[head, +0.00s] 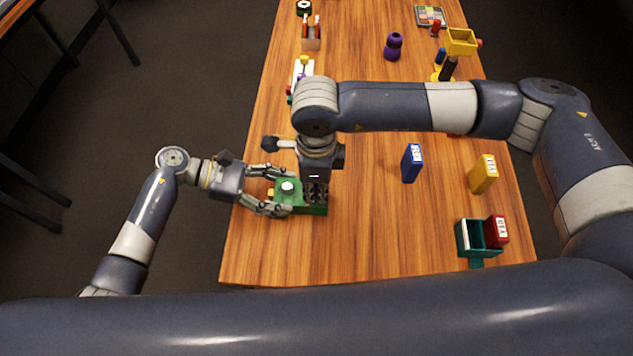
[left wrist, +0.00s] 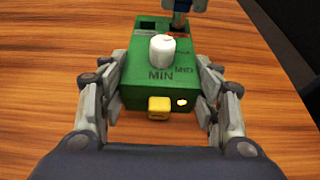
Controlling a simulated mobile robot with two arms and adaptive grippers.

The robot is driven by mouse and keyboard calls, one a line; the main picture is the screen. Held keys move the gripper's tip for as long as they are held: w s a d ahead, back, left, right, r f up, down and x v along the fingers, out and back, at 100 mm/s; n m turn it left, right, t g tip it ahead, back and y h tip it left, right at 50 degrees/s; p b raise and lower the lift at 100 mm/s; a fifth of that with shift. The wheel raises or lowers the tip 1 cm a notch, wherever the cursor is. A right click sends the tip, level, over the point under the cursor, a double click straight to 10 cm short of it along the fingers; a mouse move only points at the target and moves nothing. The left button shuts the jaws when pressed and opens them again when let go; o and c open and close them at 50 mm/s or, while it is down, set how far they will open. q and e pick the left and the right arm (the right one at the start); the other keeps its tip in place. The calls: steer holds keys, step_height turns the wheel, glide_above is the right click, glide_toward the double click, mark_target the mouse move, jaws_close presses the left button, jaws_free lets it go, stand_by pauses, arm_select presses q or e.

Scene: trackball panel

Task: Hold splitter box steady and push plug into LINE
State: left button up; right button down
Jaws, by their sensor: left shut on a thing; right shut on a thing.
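The green splitter box (head: 312,210) lies on the table's left side, with a white knob (left wrist: 162,50), a yellow button (left wrist: 160,107) and a small lit dot beside it. My left gripper (head: 285,190) is shut on the box, one finger along each side; the fingers also show in the left wrist view (left wrist: 160,88). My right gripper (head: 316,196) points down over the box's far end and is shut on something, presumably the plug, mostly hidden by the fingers. In the left wrist view its tip (left wrist: 181,16) is at the right-hand socket; the left socket (left wrist: 149,27) looks empty. I cannot tell how deep the plug sits.
A blue box (head: 411,163), a yellow box (head: 483,174) and a teal holder (head: 464,240) with a red box (head: 496,231) stand to the right. A purple object (head: 393,46) and a yellow bin (head: 461,41) are farther back. The front middle of the table is clear.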

steer(key=shift+f, duration=0.95)
steer(key=c, duration=1.5)
jaws_free()
steer(key=shift+o, duration=0.2)
step_height(320, 180, up, 12)
steer(key=shift+f, duration=0.1)
step_height(320, 180, up, 11)
